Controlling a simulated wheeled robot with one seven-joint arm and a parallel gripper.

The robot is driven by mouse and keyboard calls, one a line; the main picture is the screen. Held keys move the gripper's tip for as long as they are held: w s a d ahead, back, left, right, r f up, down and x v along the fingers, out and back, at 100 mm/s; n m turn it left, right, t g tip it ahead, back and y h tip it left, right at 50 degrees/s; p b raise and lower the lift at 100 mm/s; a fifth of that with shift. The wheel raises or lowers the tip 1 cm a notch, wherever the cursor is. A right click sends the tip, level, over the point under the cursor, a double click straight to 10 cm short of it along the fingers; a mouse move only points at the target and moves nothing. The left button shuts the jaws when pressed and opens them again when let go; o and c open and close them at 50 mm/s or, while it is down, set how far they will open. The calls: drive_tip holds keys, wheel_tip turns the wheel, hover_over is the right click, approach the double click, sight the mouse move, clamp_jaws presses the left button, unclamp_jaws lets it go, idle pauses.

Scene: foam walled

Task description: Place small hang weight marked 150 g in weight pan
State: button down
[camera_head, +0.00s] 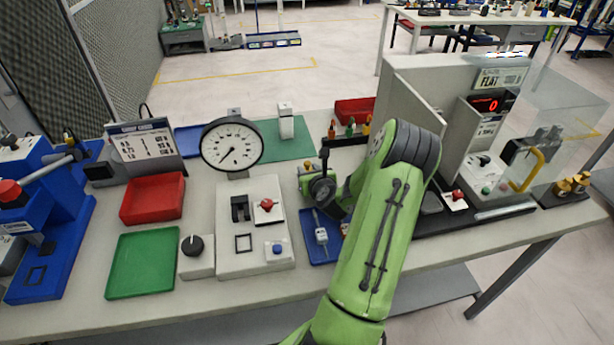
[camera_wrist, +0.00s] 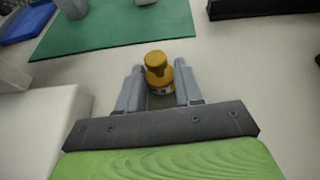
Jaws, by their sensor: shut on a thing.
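My gripper (camera_wrist: 159,88) is shut on a small brass-yellow weight (camera_wrist: 157,70) with a narrow knob on top and a pale label. It stands between the two grey fingers, and the label is too small to read. In the head view my gripper (camera_head: 309,180) is above the middle of the bench, just right of the grey panel, and the weight is hard to make out there. Other brass weights (camera_head: 562,188) stand on a dark base at the bench's right end. I cannot pick out the weight pan for certain.
A dial gauge (camera_head: 232,145) stands left of my gripper, behind the grey control panel (camera_head: 256,250). A green mat (camera_head: 290,150) lies behind. A blue tray (camera_head: 312,252) lies in front. A grey partition (camera_head: 408,95) and clear shield (camera_head: 560,110) stand at right.

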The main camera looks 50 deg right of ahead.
drive_tip(key=shift+r, duration=0.1)
drive_tip(key=c, duration=0.7)
unclamp_jaws()
drive_tip(key=shift+c, duration=0.2)
